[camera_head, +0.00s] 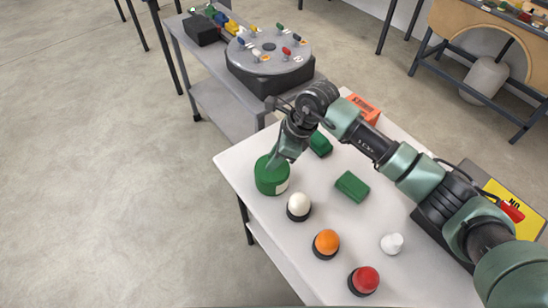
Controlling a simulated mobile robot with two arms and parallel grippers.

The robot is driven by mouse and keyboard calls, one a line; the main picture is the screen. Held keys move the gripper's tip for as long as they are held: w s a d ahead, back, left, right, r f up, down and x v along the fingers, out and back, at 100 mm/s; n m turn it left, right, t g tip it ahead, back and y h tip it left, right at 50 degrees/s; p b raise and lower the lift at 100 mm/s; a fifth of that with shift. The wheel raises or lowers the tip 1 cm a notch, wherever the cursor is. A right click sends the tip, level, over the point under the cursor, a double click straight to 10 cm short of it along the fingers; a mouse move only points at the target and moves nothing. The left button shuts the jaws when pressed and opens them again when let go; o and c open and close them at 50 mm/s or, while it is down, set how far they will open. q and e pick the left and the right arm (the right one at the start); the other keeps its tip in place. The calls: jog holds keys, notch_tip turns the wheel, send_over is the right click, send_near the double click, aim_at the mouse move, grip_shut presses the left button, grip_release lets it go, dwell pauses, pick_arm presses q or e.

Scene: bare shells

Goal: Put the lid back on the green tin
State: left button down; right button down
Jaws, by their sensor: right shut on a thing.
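The green tin (267,184) stands upright near the left edge of the white table, with a pale label low on its right side. My right gripper (275,161) reaches down to the top of the tin and is shut on the green lid there. The lid blends with the tin's green, and the fingers partly cover it. I cannot tell whether the lid sits flush on the rim. My left gripper is not in view.
On the white table (310,182) stand white (299,204), orange (326,243) and red (364,281) balls on dark bases. Green blocks (352,186), a white piece (391,243) and an orange box (363,107) are near my right arm. A grey round console (270,62) stands behind.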

jog(key=shift+b, duration=0.35)
dwell(0.5)
jog(key=c, duration=0.7)
grip_release()
jog(key=shift+r+p, duration=1.6)
jog(key=shift+r, duration=1.9)
grip_shut()
